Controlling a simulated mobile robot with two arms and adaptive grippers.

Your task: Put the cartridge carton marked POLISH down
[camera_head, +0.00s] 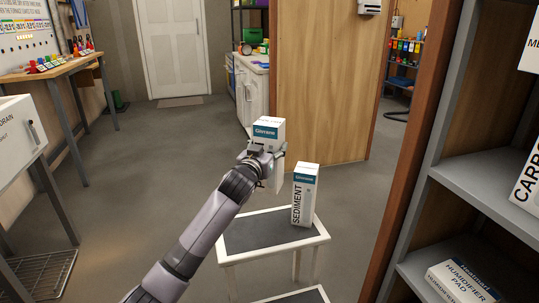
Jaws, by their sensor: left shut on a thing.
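My left gripper (269,159) is shut on a white carton with a blue band (266,131). The gripper and wrist cover much of this carton, and I cannot read the word POLISH on it. The carton is held upright above the back left part of a small table with a dark top and white rim (238,246). From this angle I cannot tell how far its base is from the table top. A white carton marked SEDIMENT (304,196) stands upright on the table, right of the held carton. My right gripper is not in view.
Grey shelves (480,190) stand close on the right, with a HUMIDIFIER PAD box (462,284) on a lower shelf. A wooden partition (318,75) is behind the table. A workbench (50,70) stands at the left. The table's dark top is bare at front left.

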